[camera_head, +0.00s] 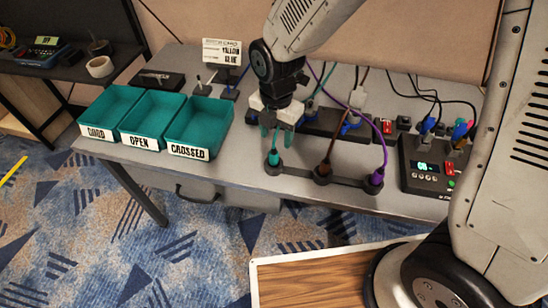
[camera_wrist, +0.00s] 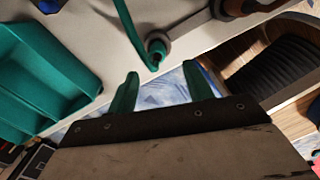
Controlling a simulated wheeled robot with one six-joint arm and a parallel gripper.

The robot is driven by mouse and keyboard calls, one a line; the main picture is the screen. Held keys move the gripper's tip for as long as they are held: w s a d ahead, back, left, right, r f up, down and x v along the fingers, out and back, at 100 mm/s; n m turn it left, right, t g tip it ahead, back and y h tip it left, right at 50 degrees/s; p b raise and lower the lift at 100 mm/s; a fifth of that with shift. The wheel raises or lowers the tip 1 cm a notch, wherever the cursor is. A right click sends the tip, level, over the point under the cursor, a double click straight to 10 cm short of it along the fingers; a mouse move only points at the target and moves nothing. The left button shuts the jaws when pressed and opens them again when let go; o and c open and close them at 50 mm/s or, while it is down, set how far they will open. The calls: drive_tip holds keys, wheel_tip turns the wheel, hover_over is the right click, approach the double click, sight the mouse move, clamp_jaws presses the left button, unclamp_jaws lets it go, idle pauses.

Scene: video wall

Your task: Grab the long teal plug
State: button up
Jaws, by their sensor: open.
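The teal plug (camera_head: 273,158) stands upright in the left socket of a dark holder bar (camera_head: 348,180) near the table's front edge. In the wrist view the plug (camera_wrist: 156,55) sits ahead of the fingers, with its teal cable running up. My gripper (camera_head: 277,133) is open just above the plug in the head view, teal fingers apart. In the wrist view my gripper (camera_wrist: 162,80) shows nothing between its fingertips but the carpet beyond the edge. The plug's lower end is hidden in the holder.
A brown plug (camera_head: 322,169) and a purple plug (camera_head: 377,177) stand in the same bar, their cables rising close to my gripper. A black tester box (camera_head: 424,172) stands right.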

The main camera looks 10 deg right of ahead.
sight(274, 148)
drive_tip(key=shift+n, duration=0.3)
drive_tip(key=f, duration=0.8)
drive_tip(key=shift+w+a+f, duration=0.1)
drive_tip(key=shift+a+f, duration=0.2)
drive_tip(key=c, duration=1.1)
